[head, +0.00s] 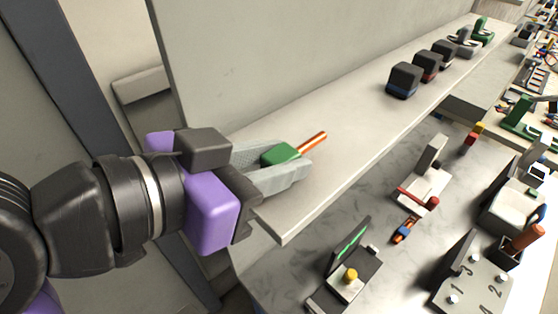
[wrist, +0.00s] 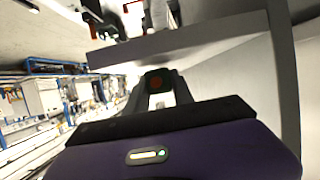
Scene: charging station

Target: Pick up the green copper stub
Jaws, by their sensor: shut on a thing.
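The green copper stub (head: 280,154) has a green body and a copper-coloured rod that points up and to the right in the head view. My gripper (head: 275,165) is shut on its green body, with one grey finger on each side. The gripper is at the near left end of the long pale shelf. I cannot tell whether the stub touches the shelf or is just above it. In the wrist view the stub (wrist: 157,82) shows end-on, dark with a reddish centre, between the fingertips (wrist: 157,95).
Several dark blocks (head: 404,80) stand in a row farther along the shelf (head: 350,150), with a green item (head: 482,31) at the far end. A wall rises behind the shelf.

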